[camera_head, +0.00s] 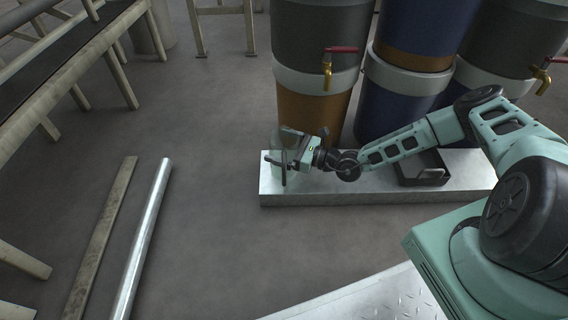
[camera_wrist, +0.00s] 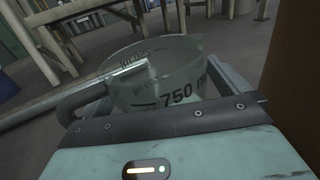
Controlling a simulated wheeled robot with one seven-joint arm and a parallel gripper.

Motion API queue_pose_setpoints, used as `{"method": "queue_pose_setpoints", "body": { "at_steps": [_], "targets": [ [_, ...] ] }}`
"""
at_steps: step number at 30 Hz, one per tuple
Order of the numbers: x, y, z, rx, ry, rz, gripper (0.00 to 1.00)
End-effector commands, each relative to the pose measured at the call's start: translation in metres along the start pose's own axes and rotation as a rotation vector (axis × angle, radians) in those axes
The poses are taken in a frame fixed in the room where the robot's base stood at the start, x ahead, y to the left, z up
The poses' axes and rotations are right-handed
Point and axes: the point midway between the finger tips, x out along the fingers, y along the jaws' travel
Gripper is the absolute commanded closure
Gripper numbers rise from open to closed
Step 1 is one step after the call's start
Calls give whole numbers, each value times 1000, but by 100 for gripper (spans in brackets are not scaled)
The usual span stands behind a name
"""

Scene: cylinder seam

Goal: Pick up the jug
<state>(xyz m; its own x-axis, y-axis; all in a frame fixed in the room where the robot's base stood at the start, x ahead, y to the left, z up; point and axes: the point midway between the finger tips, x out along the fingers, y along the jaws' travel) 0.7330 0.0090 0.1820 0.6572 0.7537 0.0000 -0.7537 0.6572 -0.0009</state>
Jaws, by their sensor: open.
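The jug (camera_wrist: 178,72) is a clear measuring jug with dark markings, one reading 750 ml, and a dark handle (camera_wrist: 88,97) on its left side in the wrist view. In the head view the jug (camera_head: 291,142) stands at the left end of the metal platform, largely covered by my gripper. My gripper (camera_head: 284,160) is open, close to the jug. In the wrist view the jug shows just beyond the gripper body, with a finger to its right and the handle toward the left. I cannot tell whether the fingers touch it.
The low metal platform (camera_head: 330,188) carries a dark open tray (camera_head: 422,170) on its right. Large barrels with taps (camera_head: 327,75) stand close behind. A metal pipe (camera_head: 142,238) and a plank (camera_head: 103,235) lie on the floor at left. The floor between pipe and platform is clear.

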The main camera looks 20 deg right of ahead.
Motion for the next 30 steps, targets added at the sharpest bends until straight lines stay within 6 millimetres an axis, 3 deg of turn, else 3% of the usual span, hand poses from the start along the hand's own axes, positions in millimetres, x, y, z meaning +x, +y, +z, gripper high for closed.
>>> {"method": "queue_pose_setpoints", "body": {
  "at_steps": [8,13,23,30],
  "targets": [
    [2,0,1,0,0,0,3],
    [2,0,1,0,0,0,50],
    [2,0,3,0,-1,0,49],
    [2,0,26,0,-1,0,49]
  ]
}}
